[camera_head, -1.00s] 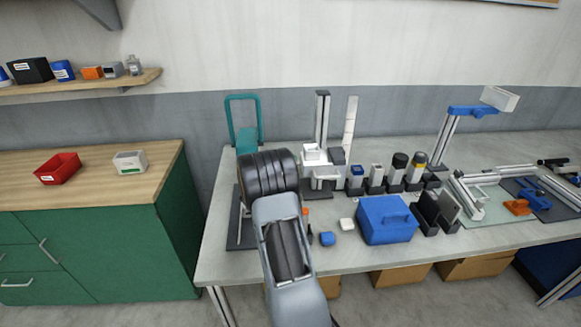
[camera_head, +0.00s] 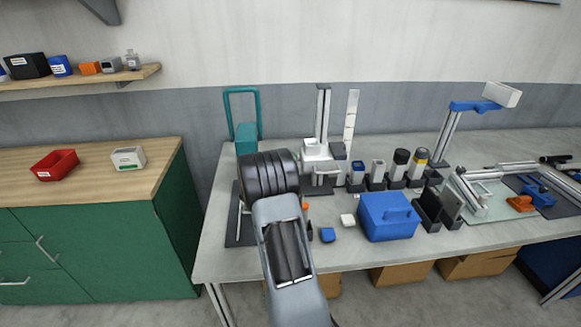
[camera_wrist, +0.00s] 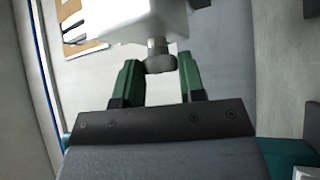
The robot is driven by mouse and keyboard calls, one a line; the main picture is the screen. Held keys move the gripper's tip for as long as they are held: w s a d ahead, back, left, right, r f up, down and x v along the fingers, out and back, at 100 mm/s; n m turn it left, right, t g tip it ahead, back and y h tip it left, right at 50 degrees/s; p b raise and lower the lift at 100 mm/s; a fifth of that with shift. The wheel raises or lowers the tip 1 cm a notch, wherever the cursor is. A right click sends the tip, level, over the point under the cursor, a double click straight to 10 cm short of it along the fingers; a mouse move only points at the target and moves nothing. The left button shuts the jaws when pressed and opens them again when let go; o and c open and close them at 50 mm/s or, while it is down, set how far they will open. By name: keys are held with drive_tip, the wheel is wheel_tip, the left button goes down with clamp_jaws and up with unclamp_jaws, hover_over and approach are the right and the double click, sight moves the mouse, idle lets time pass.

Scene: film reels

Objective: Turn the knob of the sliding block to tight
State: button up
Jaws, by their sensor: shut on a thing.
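In the wrist view a white block (camera_wrist: 140,18) fills the top, with a short grey knob (camera_wrist: 159,58) sticking out of it towards me. My gripper (camera_wrist: 158,75) has green fingers, one on each side of the knob, and is shut on it. The knob's marking and how tight it is cannot be read. In the head view a white block (camera_head: 317,150) sits low by an upright post (camera_head: 323,110) on the workbench. My arm hides my gripper and the knob there.
A teal handled frame (camera_head: 242,103) stands left of the post. A green cabinet (camera_head: 95,245) stands at left.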

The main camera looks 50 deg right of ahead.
drive_tip(key=m+h+b, duration=0.1)
drive_tip(key=b, duration=0.1)
drive_tip(key=m+g+h+b, duration=0.1)
drive_tip(key=m+b, duration=0.1)
drive_tip(key=b, duration=0.1)
drive_tip(key=m+g+h+b, duration=0.1)
drive_tip(key=m+b, duration=0.1)
drive_tip(key=b, duration=0.1)
drive_tip(key=shift+w+d+f, duration=0.1)
drive_tip(key=shift+f, duration=0.25)
drive_tip(key=shift+r+m+g, duration=0.1)
drive_tip(key=shift+m+g, duration=0.2)
drive_tip(key=o, duration=0.9)
